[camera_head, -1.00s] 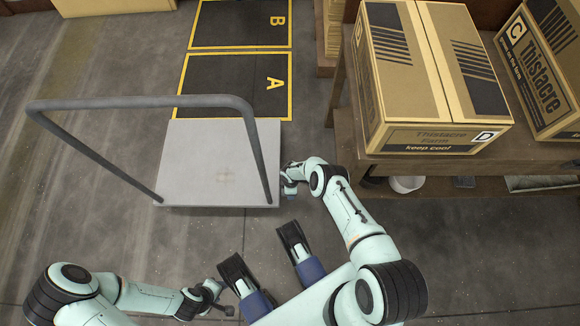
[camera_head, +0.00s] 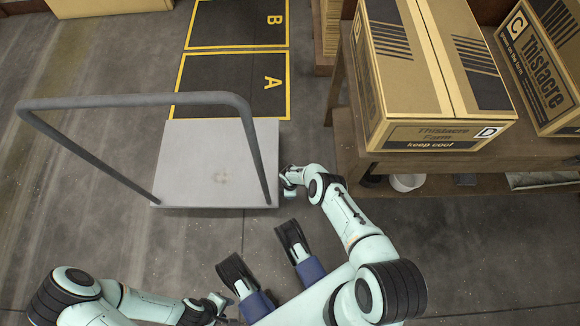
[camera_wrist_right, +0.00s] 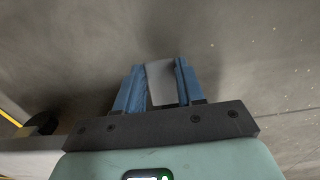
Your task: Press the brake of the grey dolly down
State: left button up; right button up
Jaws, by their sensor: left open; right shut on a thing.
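My right gripper (camera_head: 287,182) is low beside the right edge of the dolly's platform. In the right wrist view its blue fingers (camera_wrist_right: 161,85) are shut on a pale grey flat piece (camera_wrist_right: 160,82), which looks like the dolly's brake. Whether the brake is up or down cannot be told. My left gripper (camera_head: 218,303) is open and empty, low in the head view, away from the dolly.
A wooden table (camera_head: 345,150) with cardboard boxes (camera_head: 405,75) stands to the right. Floor mats marked A (camera_head: 225,85) and B (camera_head: 230,28) lie beyond the dolly. A dark wheel (camera_wrist_right: 42,125) shows in the right wrist view. The floor left of the dolly is clear.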

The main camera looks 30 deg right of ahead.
jog(key=shift+s+d+f+t+y, duration=0.15)
jog(key=shift+f+t+y, duration=0.35)
jog(key=shift+y, duration=0.3)
jog(key=shift+f+t+y, duration=0.25)
jog(key=shift+t+y, duration=0.05)
jog(key=shift+y, duration=0.3)
jog(key=o, duration=1)
jog(key=shift+o, duration=0.2)
jog(key=shift+r, duration=0.1)
